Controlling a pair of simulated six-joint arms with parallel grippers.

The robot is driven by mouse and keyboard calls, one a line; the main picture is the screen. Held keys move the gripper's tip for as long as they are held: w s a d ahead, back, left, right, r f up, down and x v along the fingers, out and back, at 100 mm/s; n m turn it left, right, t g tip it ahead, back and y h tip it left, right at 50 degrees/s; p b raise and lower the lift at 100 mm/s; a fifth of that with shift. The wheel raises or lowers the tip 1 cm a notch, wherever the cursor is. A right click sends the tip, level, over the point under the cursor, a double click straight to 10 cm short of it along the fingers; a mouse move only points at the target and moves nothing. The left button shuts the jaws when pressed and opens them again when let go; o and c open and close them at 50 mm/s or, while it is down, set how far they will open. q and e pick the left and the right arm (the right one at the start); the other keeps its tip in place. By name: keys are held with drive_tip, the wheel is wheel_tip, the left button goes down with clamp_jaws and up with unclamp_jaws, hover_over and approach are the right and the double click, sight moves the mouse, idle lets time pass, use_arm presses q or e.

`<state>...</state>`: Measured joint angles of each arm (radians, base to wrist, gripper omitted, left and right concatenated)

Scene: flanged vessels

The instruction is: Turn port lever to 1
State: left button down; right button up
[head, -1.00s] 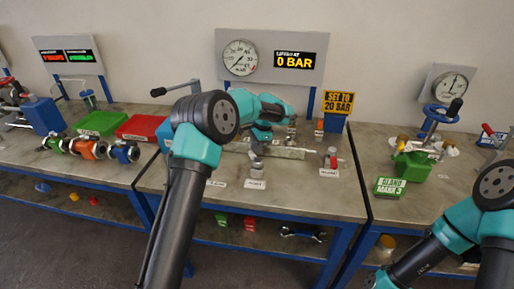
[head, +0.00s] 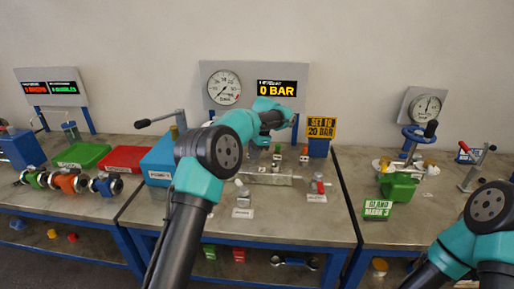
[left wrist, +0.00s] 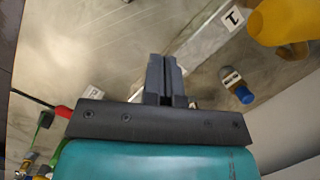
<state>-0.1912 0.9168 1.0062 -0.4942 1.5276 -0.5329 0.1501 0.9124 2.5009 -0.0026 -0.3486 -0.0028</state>
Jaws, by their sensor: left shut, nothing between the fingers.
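My left gripper shows in the left wrist view (left wrist: 162,72) with its two grey fingers pressed together and nothing between them. In the head view its wrist is over the back of the middle bench, and its fingertips are hard to make out. A white label marked 1 (left wrist: 232,17) lies ahead and to the right of the fingers in the left wrist view, on a pale metal bar (left wrist: 205,38). A small red-handled lever (head: 319,187) stands at the right of the middle bench. I cannot tell which part is the port lever. My right gripper is out of view.
A yellow part (left wrist: 285,20) and a blue-tipped fitting (left wrist: 240,92) are right of the fingers. A gauge (head: 224,87) and a display reading 0 BAR (head: 277,88) stand behind the bench. A blue box (head: 160,160) with a black-knobbed handle is at left.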

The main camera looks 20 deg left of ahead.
use_arm(q)
drive_tip(key=shift+v, duration=1.65)
